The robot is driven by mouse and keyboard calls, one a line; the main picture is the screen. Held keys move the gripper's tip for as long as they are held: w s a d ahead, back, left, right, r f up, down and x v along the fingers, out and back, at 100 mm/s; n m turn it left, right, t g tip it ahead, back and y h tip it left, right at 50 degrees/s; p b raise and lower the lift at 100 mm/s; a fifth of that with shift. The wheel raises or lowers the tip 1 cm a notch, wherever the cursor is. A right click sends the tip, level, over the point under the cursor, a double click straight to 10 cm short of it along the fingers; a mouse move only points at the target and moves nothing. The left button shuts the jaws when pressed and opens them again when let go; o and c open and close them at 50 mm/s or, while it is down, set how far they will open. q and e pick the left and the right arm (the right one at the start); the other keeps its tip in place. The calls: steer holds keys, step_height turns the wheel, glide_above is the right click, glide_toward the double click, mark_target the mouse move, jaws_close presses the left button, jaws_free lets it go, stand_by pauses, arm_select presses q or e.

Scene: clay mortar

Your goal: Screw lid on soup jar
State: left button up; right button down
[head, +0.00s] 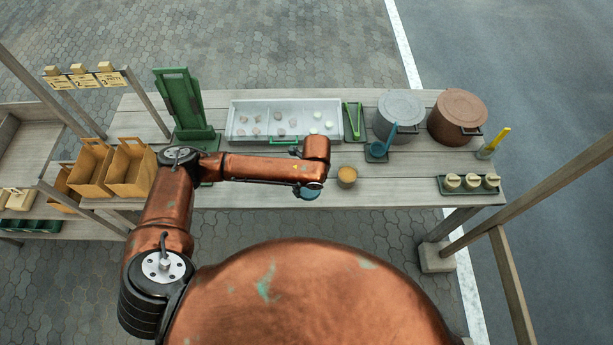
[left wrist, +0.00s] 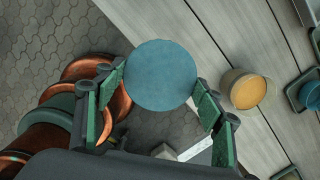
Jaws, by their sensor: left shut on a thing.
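A round blue lid (left wrist: 160,75) is held between the two green fingers of my left gripper (left wrist: 162,90) in the left wrist view. In the head view the lid (head: 310,193) shows below the end of my left arm, at the front edge of the table. The open soup jar (head: 347,178), with orange-brown contents, stands on the table just right of the lid and apart from it. The jar also shows in the left wrist view (left wrist: 245,90), upright, right of the gripper. My right gripper is in neither view.
Behind the jar stand a white tray (head: 283,118) of food pieces, a grey pot (head: 399,112) and a copper pot (head: 457,115). A blue ladle in a holder (head: 378,150) is behind-right of the jar. Small cream jars (head: 470,184) sit farther right. Paper bags (head: 130,170) stand left.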

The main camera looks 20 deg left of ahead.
mark_target(309, 198)
arm_select(q)
steer(key=s, duration=0.1)
steer(key=s+d+r, duration=0.1)
steer(key=s, duration=0.1)
steer(key=s+r, duration=0.1)
steer(key=shift+s+d, duration=0.15)
steer(key=shift+d, duration=0.05)
steer(key=shift+a+r+n, duration=0.35)
steer(key=shift+a+n, duration=0.05)
steer(key=shift+n, duration=0.5)
steer(key=s+a+r+n+b, duration=0.1)
steer(key=a+r+n, duration=0.2)
steer(key=n, duration=0.5)
steer(key=s+a+r+n+g+b, duration=0.1)
steer(key=a+r+n, duration=0.1)
steer(key=n, duration=0.6)
steer(key=s+a+r+n+g+h+b, duration=0.1)
steer(key=a+r+n+b, duration=0.1)
steer(key=r+n, duration=0.3)
steer(key=shift+a+n, duration=0.8)
steer(key=shift+n, duration=0.8)
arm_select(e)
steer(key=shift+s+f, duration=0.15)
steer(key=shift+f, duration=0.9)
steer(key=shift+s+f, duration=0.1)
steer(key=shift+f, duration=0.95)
